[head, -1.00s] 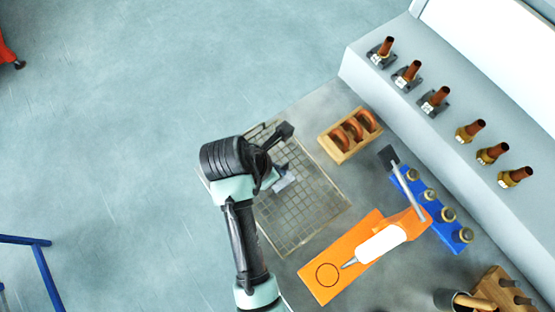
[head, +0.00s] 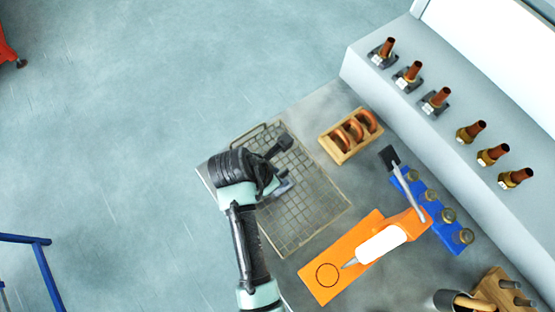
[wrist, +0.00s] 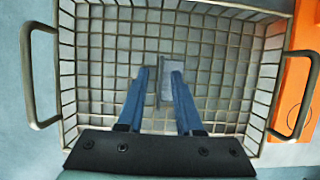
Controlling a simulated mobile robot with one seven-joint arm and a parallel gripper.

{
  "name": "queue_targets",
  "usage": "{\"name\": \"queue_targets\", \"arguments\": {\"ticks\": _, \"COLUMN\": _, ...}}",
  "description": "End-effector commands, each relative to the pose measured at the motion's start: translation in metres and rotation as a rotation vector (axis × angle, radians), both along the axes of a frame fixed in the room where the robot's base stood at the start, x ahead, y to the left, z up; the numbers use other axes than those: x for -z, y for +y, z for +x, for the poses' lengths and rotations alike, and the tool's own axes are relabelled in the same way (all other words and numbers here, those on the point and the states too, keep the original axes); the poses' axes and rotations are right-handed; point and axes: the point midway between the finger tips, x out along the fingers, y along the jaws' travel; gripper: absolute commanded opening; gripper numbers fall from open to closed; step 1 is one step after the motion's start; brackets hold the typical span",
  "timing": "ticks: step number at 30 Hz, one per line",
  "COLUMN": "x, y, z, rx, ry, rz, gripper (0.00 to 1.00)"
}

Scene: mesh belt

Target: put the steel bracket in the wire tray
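The steel bracket (wrist: 166,80) is a small grey piece inside the wire tray. In the wrist view it shows around and between my fingertips, over the mesh floor. The wire tray (wrist: 222,46) is a mesh basket with a loop handle at each side; in the head view (head: 318,192) it lies on the grey table. My gripper (wrist: 161,74) points down into the tray. Its two blue fingers are apart, with a visible gap beside the bracket's thin upright part. In the head view my arm partly hides the bracket (head: 283,185) and the tray's left side.
An orange board (head: 318,287) with a white-bodied tool (head: 381,244) lies right of the tray. A wooden rack (head: 340,155) with copper rings stands behind it. A blue rack (head: 446,234) and a raised ledge (head: 445,135) with several fittings are farther right.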

Motion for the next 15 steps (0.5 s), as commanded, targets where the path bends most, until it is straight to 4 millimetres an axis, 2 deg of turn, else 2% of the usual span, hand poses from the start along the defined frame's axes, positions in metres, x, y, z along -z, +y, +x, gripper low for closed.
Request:
{"name": "queue_targets", "arguments": {"ticks": 8, "x": -0.006, "y": 0.001, "z": 0.000, "rx": 0.000, "ry": -0.001, "rz": 0.000, "gripper": 0.35}}
{"name": "queue_targets", "arguments": {"ticks": 11, "x": -0.018, "y": 0.005, "z": -0.002, "rx": -0.002, "ry": -0.003, "rz": 0.000, "gripper": 0.35}}
{"name": "queue_targets", "arguments": {"ticks": 15, "x": -0.044, "y": 0.014, "z": -0.008, "rx": -0.003, "ry": -0.005, "rz": 0.000, "gripper": 0.35}}
